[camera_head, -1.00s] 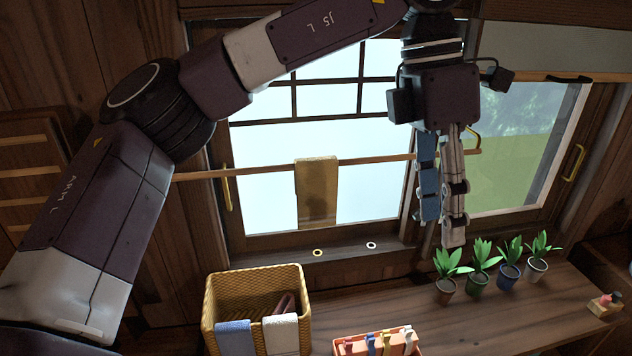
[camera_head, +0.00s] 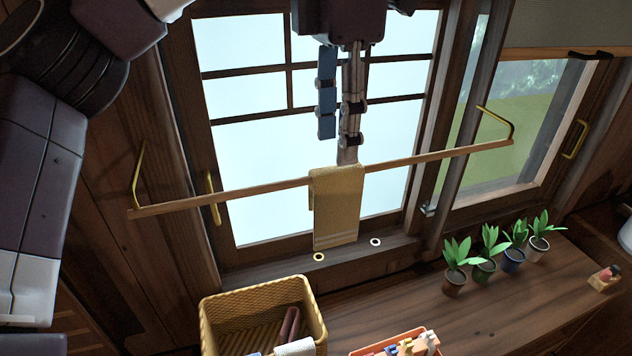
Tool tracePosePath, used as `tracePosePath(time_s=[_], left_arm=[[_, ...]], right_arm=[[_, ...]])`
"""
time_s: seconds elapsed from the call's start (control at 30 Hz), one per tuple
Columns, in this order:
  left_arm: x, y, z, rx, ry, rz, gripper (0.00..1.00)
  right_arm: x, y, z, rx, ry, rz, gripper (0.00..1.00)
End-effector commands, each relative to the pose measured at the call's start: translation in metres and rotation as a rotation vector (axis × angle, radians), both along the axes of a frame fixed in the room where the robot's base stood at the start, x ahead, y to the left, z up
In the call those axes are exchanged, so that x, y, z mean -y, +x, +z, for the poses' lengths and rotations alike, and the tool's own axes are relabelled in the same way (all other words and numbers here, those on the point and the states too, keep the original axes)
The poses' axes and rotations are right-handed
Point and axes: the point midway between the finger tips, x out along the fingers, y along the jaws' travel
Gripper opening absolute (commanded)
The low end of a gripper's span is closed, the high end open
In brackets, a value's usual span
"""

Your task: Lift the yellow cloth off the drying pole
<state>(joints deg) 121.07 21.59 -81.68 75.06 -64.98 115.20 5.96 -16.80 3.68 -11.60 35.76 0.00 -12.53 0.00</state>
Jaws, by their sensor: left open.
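The yellow cloth (camera_head: 337,210) hangs folded over the wooden drying pole (camera_head: 245,193) in front of the window, with pale stripes near its lower edge. My left gripper (camera_head: 337,150) points down from the top of the view, open, with one blue finger and one grey finger. The grey fingertip is at the cloth's top edge in the picture; the blue one ends higher, to the left. I cannot tell whether the grey tip touches the cloth or is in front of or behind it. My right gripper is not in view.
A wicker basket (camera_head: 212,318) holding a white cloth (camera_head: 294,347) and an orange tray (camera_head: 362,349) of pegs stand below. Several potted plants (camera_head: 487,255) stand on the shelf (camera_head: 440,315) to the right. Pole brackets (camera_head: 137,178) reach out on both sides. Two rings lie on the sill.

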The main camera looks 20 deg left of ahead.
Motion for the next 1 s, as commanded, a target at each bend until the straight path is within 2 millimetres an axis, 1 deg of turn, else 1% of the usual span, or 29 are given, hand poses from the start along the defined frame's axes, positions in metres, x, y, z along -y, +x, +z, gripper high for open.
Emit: tracePosePath(time_s=[0.1,0.27,0.43,0.57,0.7,0.8,0.93,0.97,1.0], left_arm=[[0.0,0.0,-0.014,-0.004,0.0,-0.004,0.42],[-0.001,0.0,-0.027,-0.002,0.0,-0.003,0.42],[-0.005,0.001,-0.045,-0.005,-0.002,-0.003,0.42],[-0.008,0.002,-0.06,-0.003,0.001,-0.002,0.42],[-0.007,0.002,-0.071,0.0,0.0,-0.002,0.42],[-0.006,0.002,-0.073,0.001,-0.001,-0.002,0.42],[-0.006,0.002,-0.073,0.001,-0.001,-0.001,0.42],[-0.006,0.002,-0.073,0.001,-0.001,-0.001,0.4],[-0.006,0.002,-0.073,0.001,-0.001,-0.001,0.35]], right_arm=[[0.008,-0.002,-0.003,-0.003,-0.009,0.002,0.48],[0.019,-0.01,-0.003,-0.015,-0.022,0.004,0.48],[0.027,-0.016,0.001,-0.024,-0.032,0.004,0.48],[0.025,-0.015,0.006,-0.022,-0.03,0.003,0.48],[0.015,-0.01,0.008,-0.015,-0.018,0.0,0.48],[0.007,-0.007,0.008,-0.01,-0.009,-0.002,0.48],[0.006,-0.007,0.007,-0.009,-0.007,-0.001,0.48],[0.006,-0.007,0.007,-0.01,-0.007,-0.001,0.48],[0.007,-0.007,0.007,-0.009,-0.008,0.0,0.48]])
